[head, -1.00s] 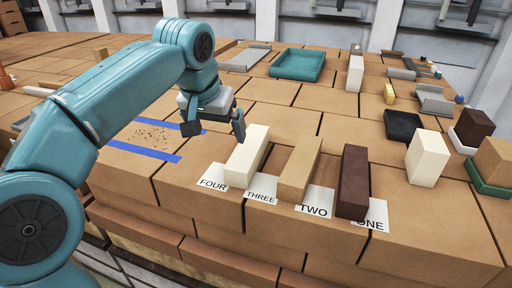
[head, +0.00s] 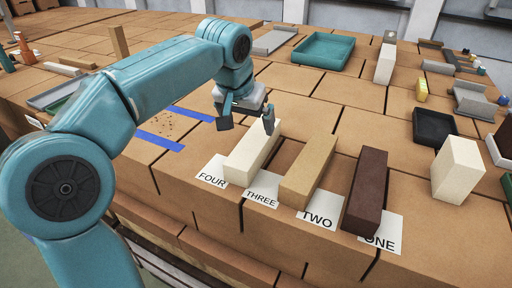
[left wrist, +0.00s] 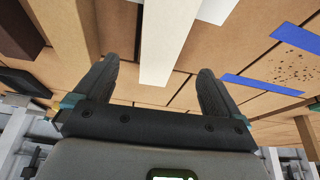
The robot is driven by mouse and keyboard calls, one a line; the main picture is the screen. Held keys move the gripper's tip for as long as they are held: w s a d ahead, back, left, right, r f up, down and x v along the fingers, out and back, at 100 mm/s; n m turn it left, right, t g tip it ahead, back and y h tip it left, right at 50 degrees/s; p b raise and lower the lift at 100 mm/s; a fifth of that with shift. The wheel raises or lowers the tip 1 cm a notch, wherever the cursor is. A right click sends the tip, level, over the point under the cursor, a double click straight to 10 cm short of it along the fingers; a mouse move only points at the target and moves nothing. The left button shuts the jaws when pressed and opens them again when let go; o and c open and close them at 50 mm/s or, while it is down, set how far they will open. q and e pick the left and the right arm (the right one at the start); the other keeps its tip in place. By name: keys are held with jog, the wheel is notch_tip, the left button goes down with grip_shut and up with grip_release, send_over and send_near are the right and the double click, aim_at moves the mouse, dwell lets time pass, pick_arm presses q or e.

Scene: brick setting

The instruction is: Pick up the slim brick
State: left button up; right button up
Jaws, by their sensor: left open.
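Three long bricks lie side by side on the brick surface: a cream one (head: 252,153) by the FOUR and THREE cards, a tan one (head: 309,170) and a dark brown one (head: 366,192) nearer the TWO and ONE cards. I cannot tell for sure which is the slim brick. My left gripper (head: 246,120) is open and empty at the far end of the cream brick. In the left wrist view, the cream brick (left wrist: 169,45) shows between the spread fingers (left wrist: 155,88), with no visible grip. My right gripper is not in view.
A thicker cream block (head: 457,170), a black tray (head: 435,127) and a teal tray (head: 323,50) stand right and behind. A tall pale block (head: 386,62) stands at the back. Blue tape strips (head: 160,141) lie left. The front edge drops off.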

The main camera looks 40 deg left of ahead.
aim_at(254, 140)
pick_arm(q)
jog(key=x, duration=0.5)
jog(key=shift+w+f, duration=0.15)
jog(key=shift+w, duration=0.1)
jog(key=shift+s+f, duration=0.15)
jog(key=shift+f, duration=0.2)
jog(key=x, duration=0.4)
jog(key=shift+w+a, duration=0.25)
jog(key=shift+w+a+f, duration=0.1)
jog(key=shift+f, duration=0.3)
jog(key=shift+c, duration=0.3)
jog(key=c, duration=1)
jog(key=shift+r, duration=0.1)
jog(key=c, duration=0.5)
